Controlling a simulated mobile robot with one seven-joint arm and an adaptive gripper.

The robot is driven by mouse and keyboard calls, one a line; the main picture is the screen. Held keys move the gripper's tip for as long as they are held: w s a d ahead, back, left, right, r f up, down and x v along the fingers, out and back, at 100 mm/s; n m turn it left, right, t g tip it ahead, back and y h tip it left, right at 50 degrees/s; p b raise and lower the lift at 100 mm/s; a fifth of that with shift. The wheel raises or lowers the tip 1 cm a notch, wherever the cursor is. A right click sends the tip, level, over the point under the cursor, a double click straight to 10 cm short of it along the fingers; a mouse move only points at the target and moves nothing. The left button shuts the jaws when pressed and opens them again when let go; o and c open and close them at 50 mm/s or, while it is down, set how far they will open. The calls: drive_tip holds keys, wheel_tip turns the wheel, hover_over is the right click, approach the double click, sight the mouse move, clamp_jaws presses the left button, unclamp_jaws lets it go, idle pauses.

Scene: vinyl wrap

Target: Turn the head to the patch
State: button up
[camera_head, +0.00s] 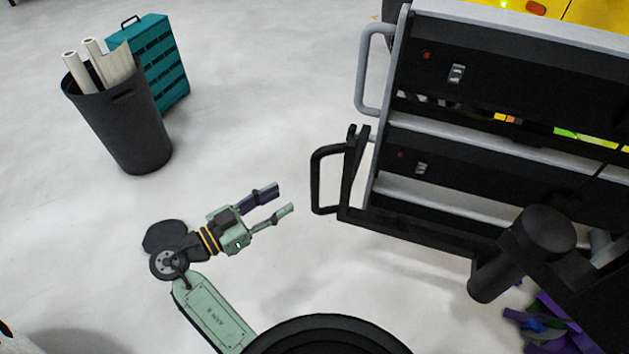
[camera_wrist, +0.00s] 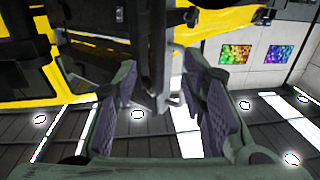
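No patch can be made out for certain in either view. My gripper (camera_head: 279,199) is left of centre in the head view, its two fingers apart with nothing between them. In the wrist view its two purple-padded fingers (camera_wrist: 165,100) are also apart and empty. It is in front of the black machine or cart (camera_head: 515,60) with grey rails, apart from its handle (camera_head: 325,180).
A black bin (camera_head: 120,130) with white rolls stands beside a teal drawer case (camera_head: 160,65) at upper left. Purple and blue scraps (camera_head: 550,325) lie at lower right. Yellow surfaces (camera_head: 590,25) show behind the cart. Two colourful panels (camera_wrist: 237,54) (camera_wrist: 284,54) hang on a wall. Pale floor is clear mid-left.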

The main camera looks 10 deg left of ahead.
sight(315, 181)
drive_tip(key=shift+p+x, duration=1.5)
drive_tip(key=shift+x, duration=3.8)
drive_tip(key=shift+s+d, duration=0.1)
drive_tip(key=shift+s, duration=0.05)
drive_tip(key=shift+c, duration=0.5)
clamp_jaws()
